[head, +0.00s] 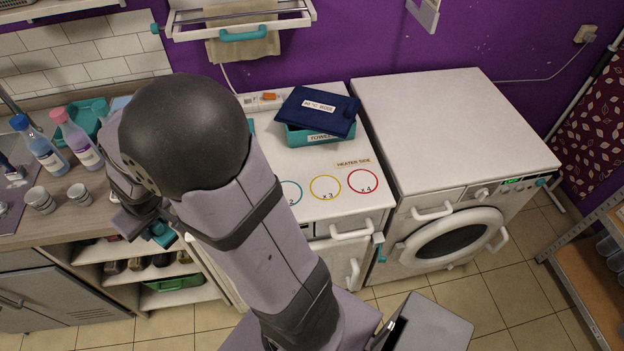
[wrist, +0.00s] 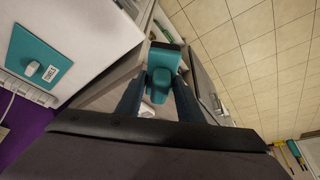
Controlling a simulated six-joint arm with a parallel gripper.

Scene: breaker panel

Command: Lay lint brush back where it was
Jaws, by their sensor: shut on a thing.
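The lint brush is a teal piece with a dark end, and it sits between the two fingers of my gripper (wrist: 160,92) in the wrist view, where its teal body (wrist: 163,60) shows. My gripper is shut on it. In the head view a small teal part of the brush (head: 163,236) shows beside my arm, near the front edge of the wooden counter at left. My arm covers most of my gripper there. I cannot tell which spot the brush came from.
The wooden counter (head: 70,200) holds bottles (head: 42,147) and small cups (head: 40,200). Shelves with shoes (head: 150,262) lie below. A white top with coloured circles (head: 325,187) bears a dark blue cloth (head: 316,108) on a teal tray. The washing machine's top (head: 450,125) is bare.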

